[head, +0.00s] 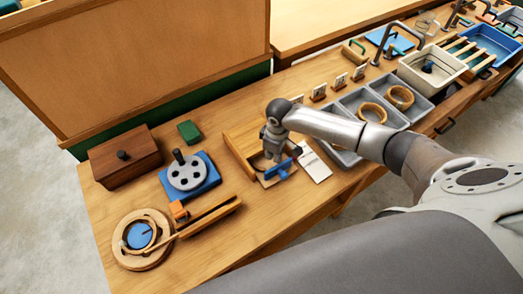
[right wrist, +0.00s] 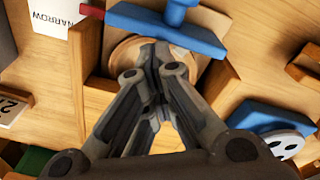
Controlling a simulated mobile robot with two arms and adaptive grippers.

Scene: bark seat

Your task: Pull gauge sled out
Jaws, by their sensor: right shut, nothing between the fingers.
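A blue bar with a stubby post (head: 279,169) sits at the front end of a wooden channel fixture (head: 238,144) on the bench; it looks like the gauge sled's handle. In the right wrist view the blue bar (right wrist: 205,42) lies just beyond my fingertips, above a round wooden piece (right wrist: 125,57) partly hidden by my fingers. My right gripper (head: 274,157) points down over the fixture, right behind the blue bar. In the right wrist view its fingers (right wrist: 155,52) are together with nothing between them. I cannot tell whether they touch the bar. My left gripper is out of view.
A white card (head: 314,165) lies right of the fixture, near a grey tray (head: 347,157) with wooden rings. To the left are a blue block with a grey disc (head: 188,174), a brown box (head: 125,157) and a round gauge (head: 141,238).

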